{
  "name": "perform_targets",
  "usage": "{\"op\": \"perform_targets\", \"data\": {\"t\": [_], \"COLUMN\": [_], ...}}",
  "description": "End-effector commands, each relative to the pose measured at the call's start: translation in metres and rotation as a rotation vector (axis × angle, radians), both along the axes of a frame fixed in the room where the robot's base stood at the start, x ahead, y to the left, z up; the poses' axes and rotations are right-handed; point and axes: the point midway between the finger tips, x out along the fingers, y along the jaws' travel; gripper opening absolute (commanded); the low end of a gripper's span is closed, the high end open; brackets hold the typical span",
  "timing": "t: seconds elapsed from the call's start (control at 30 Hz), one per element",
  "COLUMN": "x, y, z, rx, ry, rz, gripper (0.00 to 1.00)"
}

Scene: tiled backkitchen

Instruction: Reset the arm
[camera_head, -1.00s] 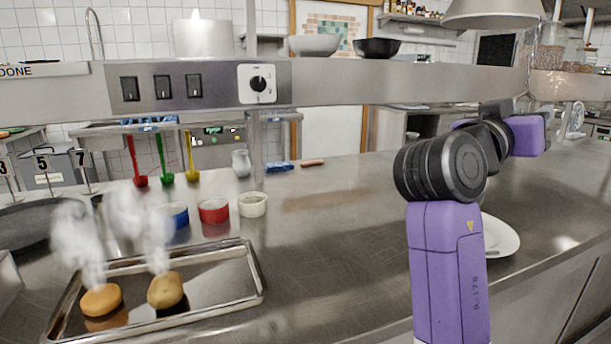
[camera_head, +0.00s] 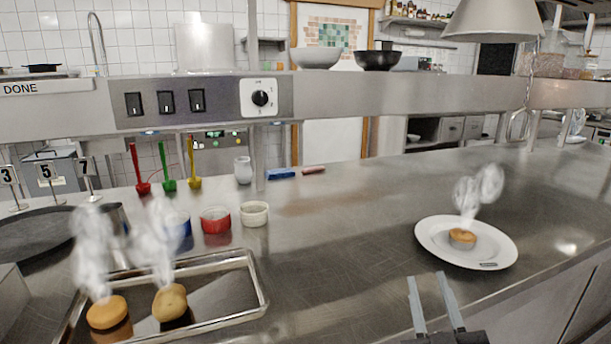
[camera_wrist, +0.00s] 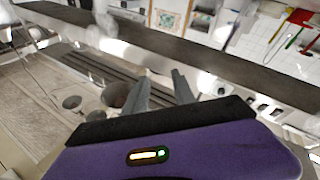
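My gripper (camera_head: 426,276) is low at the bottom of the head view, with its two grey fingers apart and nothing between them. The open fingers also show in the wrist view (camera_wrist: 159,74). The rest of my arm is below the head picture's edge. A white plate (camera_head: 435,247) lies on the steel counter beyond and right of the gripper, apart from it. A small steaming browned bake (camera_head: 462,238) sits on the plate.
At left, a metal tray (camera_head: 258,278) holds a steaming bun (camera_head: 107,312) and a steaming potato-like item (camera_head: 170,302). Blue, red (camera_head: 215,221) and white (camera_head: 254,214) small bowls stand behind it. A steel shelf beam (camera_head: 400,95) crosses above the counter. The middle counter is clear.

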Motion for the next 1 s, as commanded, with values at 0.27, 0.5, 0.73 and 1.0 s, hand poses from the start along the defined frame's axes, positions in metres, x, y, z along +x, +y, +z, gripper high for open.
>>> {"op": "perform_targets", "data": {"t": [0.27,0.5,0.73,1.0], "x": [-0.097,-0.182,-0.261,-0.345], "y": [0.013,0.013,0.006,-0.001], "z": [-0.052,-0.074,-0.085,-0.101], "rx": [0.095,0.2,0.301,0.381], "ry": [0.054,0.115,0.211,0.406], "rz": [0.126,0.173,0.169,0.119], "gripper": [0.32,0.32,0.32,0.32]}}
